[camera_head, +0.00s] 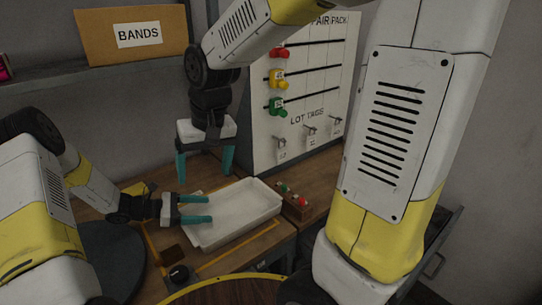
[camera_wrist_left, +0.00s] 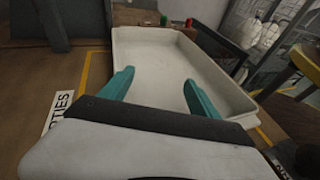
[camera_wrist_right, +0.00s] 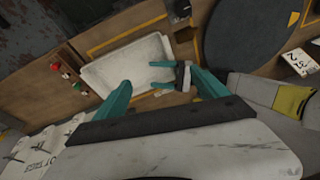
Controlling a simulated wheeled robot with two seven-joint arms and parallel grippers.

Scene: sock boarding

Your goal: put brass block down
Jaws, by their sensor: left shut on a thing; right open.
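My left gripper (camera_head: 200,209) is over the left end of the white tray (camera_head: 253,204). Its two teal fingers stand apart, one nearer and one farther. In the left wrist view the same fingers (camera_wrist_left: 159,76) reach over the tray's near wall, and I cannot make out what is between them. I cannot pick out a brass block in any view. A small dark brown block or patch (camera_head: 172,255) lies left of the tray; I cannot tell what it is. My right gripper (camera_head: 204,163) is open and empty, pointing down above the table behind the left gripper.
A board with coloured knobs and lot tags (camera_head: 305,90) stands behind the tray. A small button box (camera_head: 291,201) is close to the tray's right end. A dark round disc (camera_wrist_right: 250,40) lies beyond the tray in the right wrist view. A "BANDS" box (camera_head: 137,35) sits on a shelf.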

